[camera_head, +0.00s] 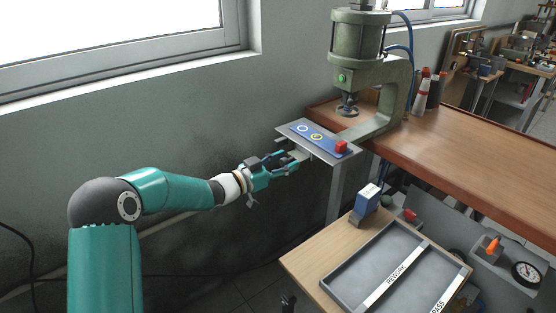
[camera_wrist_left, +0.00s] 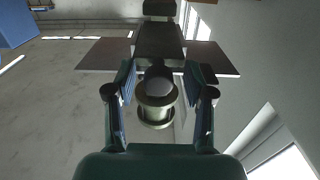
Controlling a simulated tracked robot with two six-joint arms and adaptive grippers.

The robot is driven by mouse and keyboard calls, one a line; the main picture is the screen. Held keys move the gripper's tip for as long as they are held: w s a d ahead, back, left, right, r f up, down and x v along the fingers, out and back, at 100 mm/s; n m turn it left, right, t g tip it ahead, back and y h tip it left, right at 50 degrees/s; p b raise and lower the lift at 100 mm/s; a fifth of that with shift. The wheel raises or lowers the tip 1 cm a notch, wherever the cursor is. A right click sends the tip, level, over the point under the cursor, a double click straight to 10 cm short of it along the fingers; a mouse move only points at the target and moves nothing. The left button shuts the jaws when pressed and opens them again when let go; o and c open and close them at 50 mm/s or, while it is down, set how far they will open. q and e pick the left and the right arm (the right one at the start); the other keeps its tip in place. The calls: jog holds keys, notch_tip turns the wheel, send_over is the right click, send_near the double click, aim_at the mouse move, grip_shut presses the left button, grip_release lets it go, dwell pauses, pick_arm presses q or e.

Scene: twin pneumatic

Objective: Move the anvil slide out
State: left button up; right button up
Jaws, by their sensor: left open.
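The green press (camera_head: 362,80) stands on the left end of the wooden bench, its ram above the base. A grey plate (camera_head: 285,127) sticks out in front of the press. My left gripper (camera_head: 298,157) is just below and beside the plate's near left edge. My right gripper is not in view.
A lower wooden table (camera_head: 310,265) holds a grey tray (camera_head: 335,285) and a blue box (camera_head: 366,200). The wall with a window lies behind my left arm.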

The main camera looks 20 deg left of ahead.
pick_arm(q)
jog(key=v, duration=1.2)
jog(key=shift+f, duration=0.15)
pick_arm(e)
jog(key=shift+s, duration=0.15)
